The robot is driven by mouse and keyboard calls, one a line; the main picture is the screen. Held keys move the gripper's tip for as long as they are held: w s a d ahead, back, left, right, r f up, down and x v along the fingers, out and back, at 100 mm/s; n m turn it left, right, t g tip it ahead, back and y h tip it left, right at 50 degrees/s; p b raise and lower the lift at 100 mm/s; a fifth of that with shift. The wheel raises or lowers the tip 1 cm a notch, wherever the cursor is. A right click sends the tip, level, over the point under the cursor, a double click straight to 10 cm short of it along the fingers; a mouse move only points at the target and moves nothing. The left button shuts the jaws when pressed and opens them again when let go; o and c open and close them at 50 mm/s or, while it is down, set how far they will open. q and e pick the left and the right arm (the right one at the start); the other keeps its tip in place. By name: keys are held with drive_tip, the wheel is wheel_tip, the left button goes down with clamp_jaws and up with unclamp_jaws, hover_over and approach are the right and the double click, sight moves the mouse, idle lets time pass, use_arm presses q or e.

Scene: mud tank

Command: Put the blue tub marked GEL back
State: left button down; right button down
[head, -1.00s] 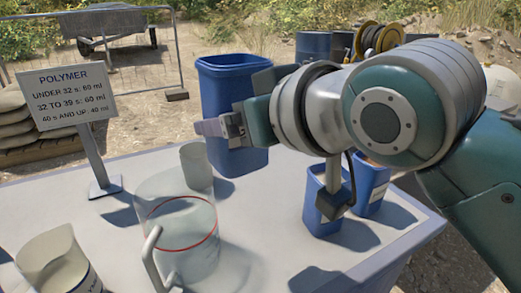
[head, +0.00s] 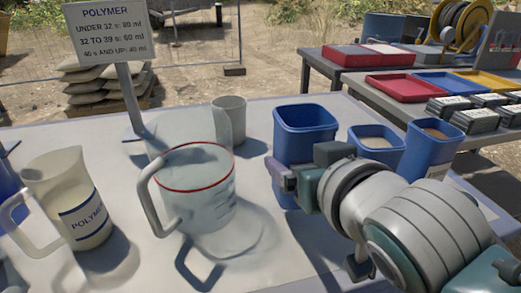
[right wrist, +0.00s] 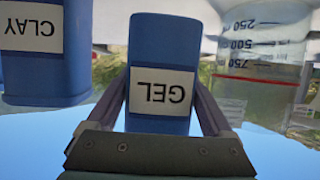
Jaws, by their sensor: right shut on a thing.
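The blue tub marked GEL (head: 305,118) is upright at the near end of a row with two other blue tubs. Its label (right wrist: 160,93) shows in the right wrist view, with the tub between both fingers. My right gripper (head: 283,176) is shut on this tub from the near side. The tub's base is partly hidden by the gripper, and I cannot tell whether it touches the table. The tub marked CLAY (right wrist: 45,50) is beside it in the right wrist view. My left gripper is not in view.
Two filled blue tubs (head: 376,150) (head: 430,150) stand right of the GEL tub. A clear jug (head: 195,190) with a red line, a grey cup (head: 229,118) and a POLYMER jug (head: 75,205) stand left. The polymer sign (head: 108,30) stands behind. Side tables hold coloured trays (head: 403,88).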

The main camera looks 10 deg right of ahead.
drive_tip(key=shift+f+b, duration=0.95)
drive_tip(key=shift+f, duration=1.3)
unclamp_jaws()
drive_tip(key=shift+f, duration=0.1)
drive_tip(key=shift+r, duration=0.2)
drive_tip(key=p+v, duration=0.3)
drive_tip(key=v, duration=0.9)
drive_tip(key=s+d+f+g, duration=0.2)
drive_tip(key=s+g, duration=0.3)
drive_tip(key=s, duration=0.2)
drive_tip(key=s+d+f+n+g, duration=0.1)
drive_tip(key=s+d+g, duration=0.2)
drive_tip(key=s, duration=0.5)
drive_tip(key=shift+f+n+g, duration=0.3)
drive_tip(key=shift+f+g, duration=0.1)
drive_tip(key=shift+g, duration=0.5)
